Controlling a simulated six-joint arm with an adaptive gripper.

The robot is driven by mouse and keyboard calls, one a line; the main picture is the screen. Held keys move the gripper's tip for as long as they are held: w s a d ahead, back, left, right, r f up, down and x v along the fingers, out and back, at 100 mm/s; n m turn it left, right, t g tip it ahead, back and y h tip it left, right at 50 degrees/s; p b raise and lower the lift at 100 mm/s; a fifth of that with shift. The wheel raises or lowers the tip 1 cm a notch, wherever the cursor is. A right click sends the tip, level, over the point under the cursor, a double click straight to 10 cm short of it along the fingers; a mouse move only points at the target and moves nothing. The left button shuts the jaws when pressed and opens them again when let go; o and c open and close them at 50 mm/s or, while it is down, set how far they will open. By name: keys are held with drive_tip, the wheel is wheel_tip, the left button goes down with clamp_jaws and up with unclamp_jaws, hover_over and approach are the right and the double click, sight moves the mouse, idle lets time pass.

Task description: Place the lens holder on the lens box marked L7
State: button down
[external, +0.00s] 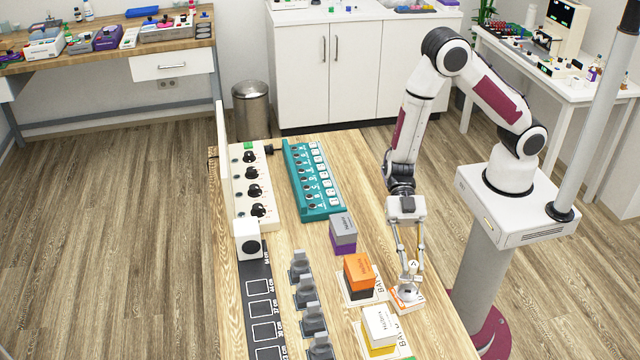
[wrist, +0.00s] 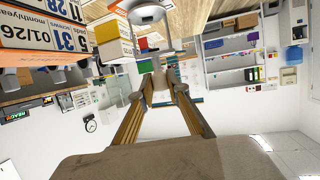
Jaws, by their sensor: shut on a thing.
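My gripper (external: 412,262) is shut on the lens holder, which has a round silvery lens (external: 408,291) and a small white tag marked A. In the wrist view a pale stem (wrist: 161,88) sits between the fingertips, with the round lens (wrist: 148,11) at the top edge. In the external view the lens overlaps a low white-and-orange box (external: 405,305); I cannot tell whether they touch. Other boxes are orange-and-black (external: 360,272), white-and-yellow (external: 380,325) and grey-and-purple (external: 343,232). I cannot read L7 on any box.
A row of grey clamp-like blocks (external: 307,292) stands left of the boxes, beside a dark strip (external: 257,272) with white squares. Behind are a teal switch panel (external: 313,180) and a white knob panel (external: 240,200). Bare wood (external: 362,170) lies right of the teal panel.

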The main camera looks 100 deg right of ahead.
drive_tip(key=shift+f, duration=0.3)
drive_tip(key=c, duration=1.9)
unclamp_jaws()
drive_tip(key=shift+r, duration=0.15)
drive_tip(key=shift+d+r, duration=0.2)
drive_tip(key=shift+d, duration=0.4)
drive_tip(key=shift+v, duration=5.35)
drive_tip(key=shift+s, duration=0.1)
